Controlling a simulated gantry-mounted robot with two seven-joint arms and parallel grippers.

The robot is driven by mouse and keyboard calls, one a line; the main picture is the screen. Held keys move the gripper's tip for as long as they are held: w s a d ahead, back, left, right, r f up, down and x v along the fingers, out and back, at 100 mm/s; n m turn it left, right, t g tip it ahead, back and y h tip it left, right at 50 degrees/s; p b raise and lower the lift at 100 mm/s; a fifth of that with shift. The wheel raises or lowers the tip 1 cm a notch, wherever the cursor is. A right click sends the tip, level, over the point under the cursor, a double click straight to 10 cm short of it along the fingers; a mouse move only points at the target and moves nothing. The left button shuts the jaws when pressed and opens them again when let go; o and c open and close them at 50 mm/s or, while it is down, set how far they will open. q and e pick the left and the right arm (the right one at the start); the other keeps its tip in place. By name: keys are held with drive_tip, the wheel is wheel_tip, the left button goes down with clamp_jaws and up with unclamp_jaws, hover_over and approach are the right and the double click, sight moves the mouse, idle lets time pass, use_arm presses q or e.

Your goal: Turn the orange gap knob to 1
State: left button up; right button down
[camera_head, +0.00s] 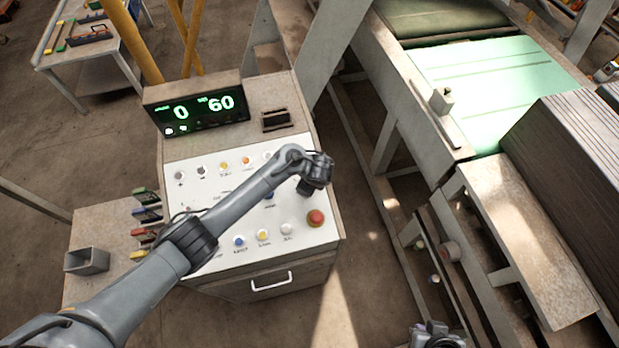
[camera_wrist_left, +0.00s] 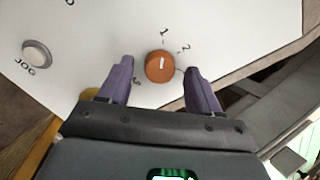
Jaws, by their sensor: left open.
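In the left wrist view the orange knob (camera_wrist_left: 158,69) sits on the white panel (camera_wrist_left: 85,55), between the two fingers of my left gripper (camera_wrist_left: 158,82). The fingers are open, one on each side, with a visible gap to the knob. A short white mark on the knob's top points roughly towards the printed 1, close to straight up in that view. A 2 is printed to the right of the 1; another label by the left finger is partly hidden.
Coloured buttons cover the panel (camera_head: 215,222). A display (camera_head: 198,104) reads 0 and 60. A conveyor (camera_head: 490,80) lies to the right.

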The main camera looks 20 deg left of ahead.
use_arm(q)
drive_tip(key=v, duration=0.9)
drive_tip(key=shift+r, duration=0.3)
drive_tip(key=shift+s+d, duration=0.1)
drive_tip(key=s+a+f+n+h, duration=0.1)
drive_tip(key=s+f+n, duration=0.4)
drive_tip(key=s, duration=0.3)
drive_tip(key=s+a+r+n+h, duration=0.1)
drive_tip(key=s+a+r+n, duration=0.1)
drive_tip(key=s+n, duration=0.4)
drive_tip(key=s+a+r+n+h, duration=0.1)
drive_tip(key=s+a+n, duration=0.3)
drive_tip(key=s, duration=1)
drive_tip(key=shift+a+r+n+t, duration=0.15)
drive_tip(key=shift+r+n+t, duration=0.35)
drive_tip(key=shift+n, duration=0.5)
drive_tip(key=shift+s, duration=0.1)
